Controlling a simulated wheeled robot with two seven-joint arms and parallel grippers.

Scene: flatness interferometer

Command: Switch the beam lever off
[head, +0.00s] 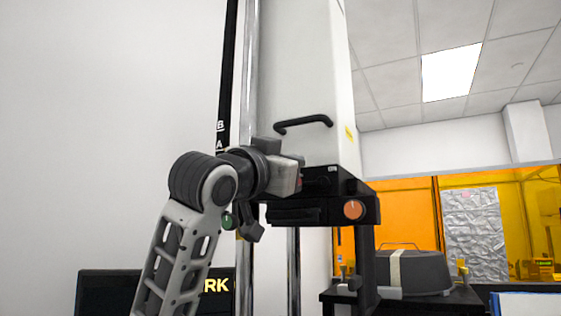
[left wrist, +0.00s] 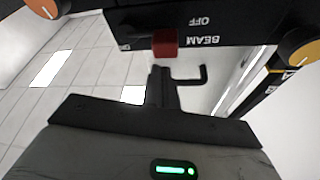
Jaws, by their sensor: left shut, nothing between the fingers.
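The beam lever (left wrist: 165,43) shows in the left wrist view as a red block on a black panel (left wrist: 235,22), which is lettered BEAM and OFF upside down. My left gripper (left wrist: 162,72) is shut and empty, its fingertips just below the red block in that picture. I cannot tell whether they touch it. In the head view my left gripper (head: 287,175) is at the front of the black unit (head: 340,182) under the tall white housing (head: 305,75). There it mostly hides the lever. My right gripper is not in view.
An orange knob (head: 354,210) sits on the unit's front, right of my gripper. A green knob (head: 228,221) is behind my left arm. A black handle (head: 303,123) is above on the housing. A grey case (head: 412,272) stands at lower right.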

